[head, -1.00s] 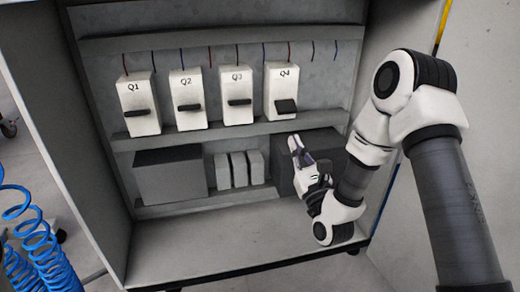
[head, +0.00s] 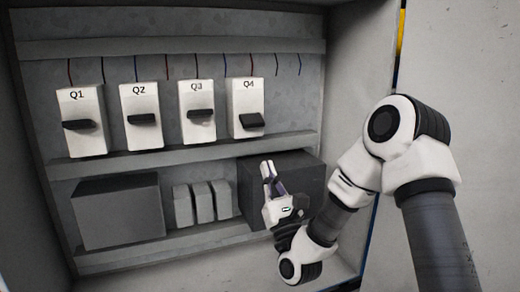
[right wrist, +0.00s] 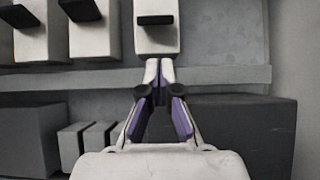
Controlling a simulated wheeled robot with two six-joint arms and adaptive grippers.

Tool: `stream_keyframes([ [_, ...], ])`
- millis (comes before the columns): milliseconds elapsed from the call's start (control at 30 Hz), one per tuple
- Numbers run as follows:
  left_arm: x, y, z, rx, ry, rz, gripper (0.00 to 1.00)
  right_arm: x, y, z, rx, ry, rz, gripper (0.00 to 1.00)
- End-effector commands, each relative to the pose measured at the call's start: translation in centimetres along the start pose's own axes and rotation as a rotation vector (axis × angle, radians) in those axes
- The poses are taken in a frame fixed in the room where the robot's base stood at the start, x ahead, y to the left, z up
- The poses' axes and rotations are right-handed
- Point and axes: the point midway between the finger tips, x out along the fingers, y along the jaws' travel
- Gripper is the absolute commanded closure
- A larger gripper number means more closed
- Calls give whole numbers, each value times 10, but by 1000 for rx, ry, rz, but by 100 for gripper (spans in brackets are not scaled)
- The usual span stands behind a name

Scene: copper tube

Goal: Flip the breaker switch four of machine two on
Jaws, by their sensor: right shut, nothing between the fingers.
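Breaker Q4 (head: 247,97) is the rightmost of the white breakers in the open cabinet. My left gripper is not in view. No machine number is visible.
Breakers Q1 (head: 86,105), Q2 (head: 138,102) and Q3 (head: 196,97) stand left of Q4. A shelf edge (head: 180,155) runs beneath them. Below are grey boxes (head: 118,212) and a dark box (head: 300,172). The cabinet's right wall (head: 345,100) stands near my right arm.

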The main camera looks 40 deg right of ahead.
Motion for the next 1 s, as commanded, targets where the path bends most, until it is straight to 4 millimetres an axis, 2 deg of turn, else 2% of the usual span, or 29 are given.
stream_keyframes([
  [167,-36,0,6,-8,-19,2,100,25,0,8,-2,0,1,100],
  [300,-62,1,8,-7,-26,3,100,54,1,9,-3,-2,2,100],
  [400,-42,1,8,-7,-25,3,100,66,0,-1,-1,-6,0,100],
  [600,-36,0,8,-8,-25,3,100,92,0,-1,0,-2,0,100],
  [1000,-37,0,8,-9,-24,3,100,98,0,1,0,2,0,100],
])
